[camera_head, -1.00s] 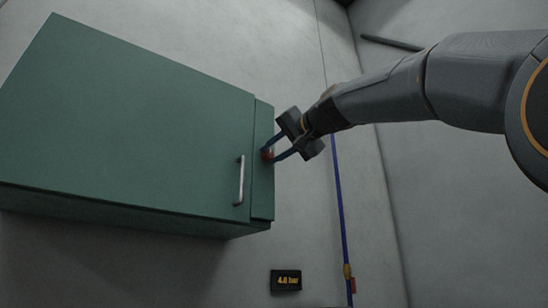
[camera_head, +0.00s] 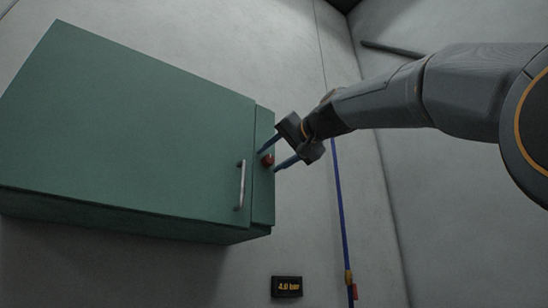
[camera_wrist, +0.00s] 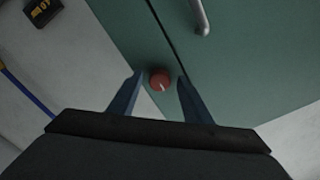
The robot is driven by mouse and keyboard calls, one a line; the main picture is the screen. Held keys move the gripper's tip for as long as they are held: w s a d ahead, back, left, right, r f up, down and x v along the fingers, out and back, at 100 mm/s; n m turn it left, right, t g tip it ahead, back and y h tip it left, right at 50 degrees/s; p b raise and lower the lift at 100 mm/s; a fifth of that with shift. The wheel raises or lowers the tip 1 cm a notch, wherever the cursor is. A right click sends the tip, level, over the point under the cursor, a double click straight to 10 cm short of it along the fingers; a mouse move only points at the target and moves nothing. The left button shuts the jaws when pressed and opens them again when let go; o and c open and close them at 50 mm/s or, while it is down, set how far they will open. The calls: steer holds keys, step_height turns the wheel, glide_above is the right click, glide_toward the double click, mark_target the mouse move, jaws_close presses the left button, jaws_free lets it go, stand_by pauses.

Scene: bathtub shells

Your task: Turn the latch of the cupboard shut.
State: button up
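The cupboard (camera_head: 130,130) is a green box on the wall, and its door looks closed against the narrow side strip. The latch (camera_head: 267,160) is a small red round knob on that strip; in the wrist view the latch (camera_wrist: 160,77) shows a pale mark toward the bottom of the picture. My gripper (camera_head: 268,161) is open, its two blue fingers on either side of the knob. In the wrist view my gripper (camera_wrist: 160,79) shows a gap between each finger and the knob. I cannot tell how deep the fingertips reach.
A silver bar handle (camera_head: 241,185) stands out from the door close to the latch. A blue hose (camera_head: 341,210) runs down the wall to the right. The wall between is bare.

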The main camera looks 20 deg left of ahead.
steer(key=b+v, duration=0.2)
steer(key=v, duration=0.6)
steer(key=shift+b, duration=0.4)
